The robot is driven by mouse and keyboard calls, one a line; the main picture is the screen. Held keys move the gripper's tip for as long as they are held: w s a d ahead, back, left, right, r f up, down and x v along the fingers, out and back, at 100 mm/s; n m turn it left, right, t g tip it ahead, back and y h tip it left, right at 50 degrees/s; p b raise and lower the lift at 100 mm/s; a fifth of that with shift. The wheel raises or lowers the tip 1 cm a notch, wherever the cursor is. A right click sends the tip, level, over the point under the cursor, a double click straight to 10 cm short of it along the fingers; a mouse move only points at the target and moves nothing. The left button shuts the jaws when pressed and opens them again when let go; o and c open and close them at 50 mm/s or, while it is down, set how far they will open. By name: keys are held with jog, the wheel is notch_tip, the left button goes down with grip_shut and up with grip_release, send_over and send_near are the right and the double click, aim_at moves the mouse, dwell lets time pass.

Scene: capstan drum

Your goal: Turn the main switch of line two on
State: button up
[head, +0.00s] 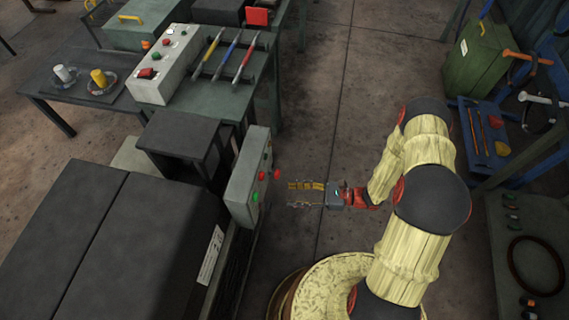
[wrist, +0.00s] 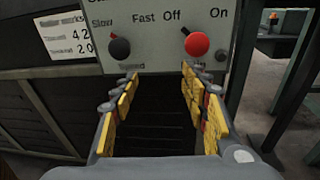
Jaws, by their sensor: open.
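A grey control box (head: 243,180) stands at the left of my gripper in the head view. In the wrist view its face (wrist: 155,12) carries a red round knob (wrist: 197,44) under "Off" and "On", with its pointer toward the upper left, on the "Off" side. The red knob also shows in the head view (head: 277,174). My gripper (head: 291,195) is open and empty, apart from the box face. In the wrist view its yellow-padded fingers (wrist: 160,75) point at the face, below and between the knobs. The label under the red knob is mostly hidden.
A black knob (wrist: 119,48) labelled Slow, Fast and Speed sits left of the red one. Red and green buttons (head: 255,197) are on the box. A printed plate (wrist: 68,36) is at the left. A bench (head: 205,98) stands behind; floor (head: 335,120) beyond my gripper is clear.

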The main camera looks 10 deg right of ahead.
jog(key=m+t, duration=0.1)
jog(key=t, duration=0.1)
send_near(278, 174)
notch_tip(278, 174, down, 3)
jog(key=w+a, duration=0.1)
jog(key=a, duration=0.1)
jog(key=shift+w+r+b+x, duration=0.1)
jog(key=shift+r+b+x, duration=0.2)
jog(key=shift+x, duration=1.05)
jog(key=shift+w+r+b+x, duration=0.15)
jog(key=shift+b+x, duration=0.3)
jog(key=shift+x, duration=0.9)
jog(key=shift+r+b+x, duration=0.2)
jog(key=shift+b+x, duration=0.15)
jog(key=shift+x, duration=1)
jog(key=shift+c, duration=1.4)
jog(key=c, duration=0.7)
jog(key=shift+d, duration=0.1)
jog(key=shift+c, duration=0.7)
